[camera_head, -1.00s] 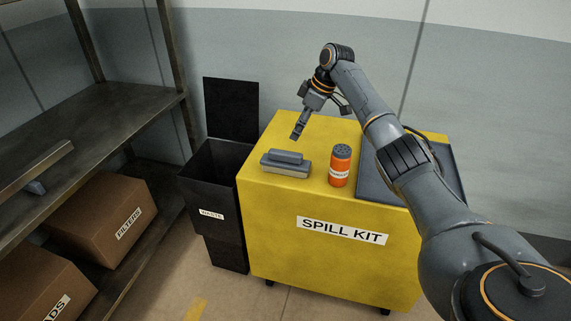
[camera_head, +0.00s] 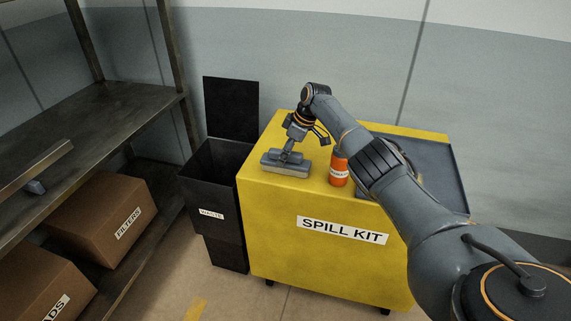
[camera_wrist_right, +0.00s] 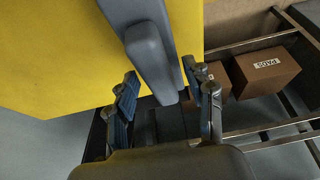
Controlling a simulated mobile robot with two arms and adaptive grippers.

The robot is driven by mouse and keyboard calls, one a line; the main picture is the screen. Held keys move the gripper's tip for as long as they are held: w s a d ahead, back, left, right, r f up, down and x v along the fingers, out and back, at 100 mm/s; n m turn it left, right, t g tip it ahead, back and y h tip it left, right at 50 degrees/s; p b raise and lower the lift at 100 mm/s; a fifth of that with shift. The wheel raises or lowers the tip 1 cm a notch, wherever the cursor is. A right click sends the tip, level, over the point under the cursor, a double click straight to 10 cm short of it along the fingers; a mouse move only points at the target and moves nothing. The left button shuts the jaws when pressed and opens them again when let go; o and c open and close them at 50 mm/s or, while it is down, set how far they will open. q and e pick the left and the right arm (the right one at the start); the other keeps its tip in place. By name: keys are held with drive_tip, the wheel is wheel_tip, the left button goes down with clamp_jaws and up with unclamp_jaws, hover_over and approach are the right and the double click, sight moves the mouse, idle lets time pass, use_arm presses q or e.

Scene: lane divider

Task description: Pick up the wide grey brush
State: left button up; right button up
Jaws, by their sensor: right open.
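The wide grey brush (camera_head: 285,169) lies on the top of the yellow spill kit cabinet, near its left edge. It has a flat rectangular base and a raised grip along the top. My right gripper (camera_head: 287,157) is down at the brush's grip in the head view. In the right wrist view the brush's grip (camera_wrist_right: 149,58) reaches in between the two open fingers of my right gripper (camera_wrist_right: 160,82), with a finger on either side. The far part of the brush runs out of the top of that view. My left gripper is not in view.
An orange canister (camera_head: 339,170) stands right of the brush, close to my right arm. A dark tray (camera_head: 440,165) lies on the cabinet's (camera_head: 325,265) right side. An open black waste bin (camera_head: 212,175) stands left of it. A shelf (camera_head: 85,130) with boxes is further left.

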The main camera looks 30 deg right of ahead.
drive_tip(key=shift+f, duration=0.2)
idle(0.5)
drive_tip(key=c, duration=0.9)
drive_tip(key=shift+r, duration=0.15)
drive_tip(key=shift+r, duration=0.55)
wheel_tip(320, 180, up, 3)
drive_tip(key=shift+s+f, duration=0.1)
drive_tip(key=shift+s, duration=0.05)
drive_tip(key=s+a+r, duration=0.2)
drive_tip(key=s+r, duration=0.1)
drive_tip(key=s, duration=0.1)
drive_tip(key=s+a+r, duration=0.1)
drive_tip(key=s+r, duration=0.2)
drive_tip(key=s, duration=0.1)
drive_tip(key=s+a+r, duration=0.2)
drive_tip(key=s+r, duration=0.1)
drive_tip(key=s, duration=0.1)
drive_tip(key=shift+s+a+r, duration=0.2)
drive_tip(key=shift+s+a, duration=0.1)
